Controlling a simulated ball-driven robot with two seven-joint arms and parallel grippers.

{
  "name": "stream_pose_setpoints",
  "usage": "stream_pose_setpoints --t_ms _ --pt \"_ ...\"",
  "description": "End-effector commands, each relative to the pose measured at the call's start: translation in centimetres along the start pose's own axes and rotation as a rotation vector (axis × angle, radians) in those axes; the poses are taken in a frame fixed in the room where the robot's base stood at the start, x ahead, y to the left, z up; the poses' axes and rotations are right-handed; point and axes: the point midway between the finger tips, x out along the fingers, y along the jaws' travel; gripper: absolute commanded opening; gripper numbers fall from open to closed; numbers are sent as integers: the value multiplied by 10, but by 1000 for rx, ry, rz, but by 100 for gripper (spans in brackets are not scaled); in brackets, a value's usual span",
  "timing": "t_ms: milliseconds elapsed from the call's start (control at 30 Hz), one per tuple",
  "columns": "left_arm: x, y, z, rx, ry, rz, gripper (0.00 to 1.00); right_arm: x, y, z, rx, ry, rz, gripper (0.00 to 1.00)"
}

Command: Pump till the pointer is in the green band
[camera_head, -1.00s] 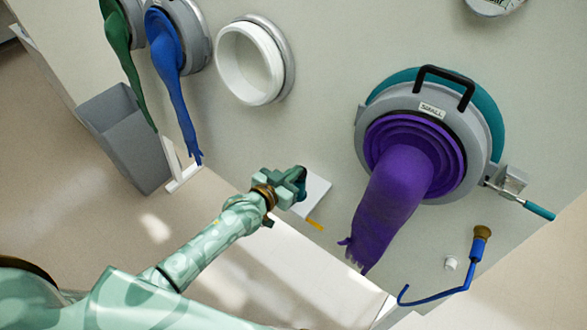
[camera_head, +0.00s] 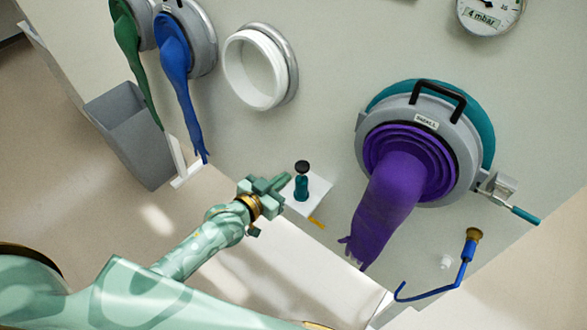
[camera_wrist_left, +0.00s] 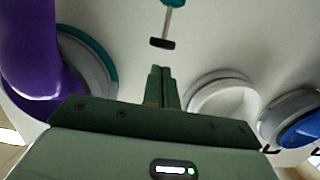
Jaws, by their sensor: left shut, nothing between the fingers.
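The small teal pump (camera_head: 302,188) with a black knob (camera_head: 302,167) on top stands upright on a white shelf (camera_head: 318,192) on the wall. My left gripper (camera_head: 284,180) is shut and empty, just left of the pump and apart from it. In the left wrist view its closed fingers (camera_wrist_left: 163,88) point towards the black knob (camera_wrist_left: 162,43), with a gap between. The round gauge (camera_head: 488,20) at the top right has a "4 mbar" label; its upper part is cut off. A dark pointer part shows, but I cannot tell its reading. My right gripper is not in view.
A purple glove (camera_head: 385,205) hangs from a large grey port right of the pump. A white open port (camera_head: 258,68), a blue glove (camera_head: 178,90) and a green glove (camera_head: 130,55) are to the left. A grey bin (camera_head: 130,135) stands below them.

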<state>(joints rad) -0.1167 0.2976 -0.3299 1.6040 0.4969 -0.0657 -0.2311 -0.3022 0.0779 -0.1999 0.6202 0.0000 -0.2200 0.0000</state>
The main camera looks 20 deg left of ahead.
Motion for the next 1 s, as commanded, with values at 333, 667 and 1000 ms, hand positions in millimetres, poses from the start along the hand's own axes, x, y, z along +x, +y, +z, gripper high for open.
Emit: stream_pose_setpoints --t_ms 333,667,1000 --pt "-36 0 -1 -1 3 0 0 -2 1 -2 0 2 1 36" --pt "-36 0 -1 0 4 -1 0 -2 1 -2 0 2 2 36" --pt "-36 0 -1 -1 4 -1 0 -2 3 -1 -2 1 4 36"
